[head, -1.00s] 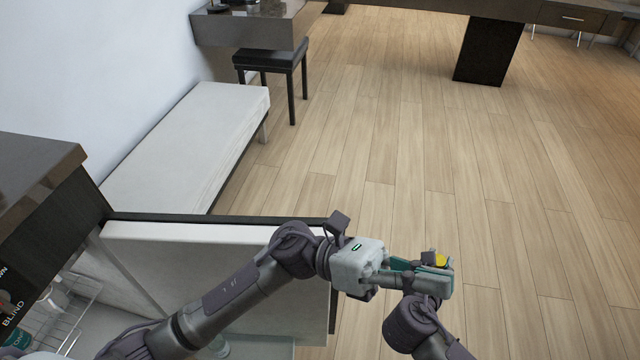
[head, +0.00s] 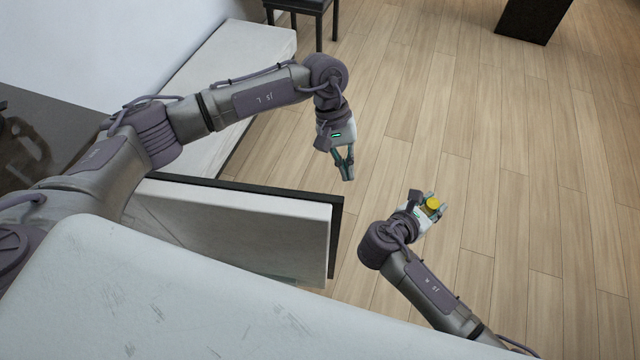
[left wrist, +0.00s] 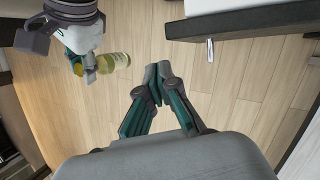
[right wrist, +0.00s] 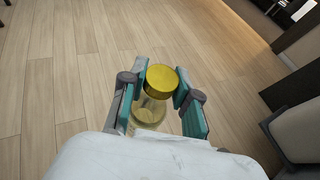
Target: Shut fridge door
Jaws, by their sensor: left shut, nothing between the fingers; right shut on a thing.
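The fridge door (head: 235,230) stands open in the head view, its pale inner panel towards me and its dark edge along the top and right. The fridge's inside is hidden. My left arm reaches over beyond the door. My left gripper (head: 344,170) is shut and empty, above the floor just past the door's free top corner, apart from it. It also shows shut in the left wrist view (left wrist: 152,85). My right gripper (head: 434,206) is right of the door, shut on a clear bottle with a yellow cap (right wrist: 162,82). The bottle also shows in the left wrist view (left wrist: 115,62).
A low white bench (head: 250,50) stands along the wall behind the door. A dark stool (head: 300,12) is beyond it. The wooden floor (head: 520,130) is clear right of the door.

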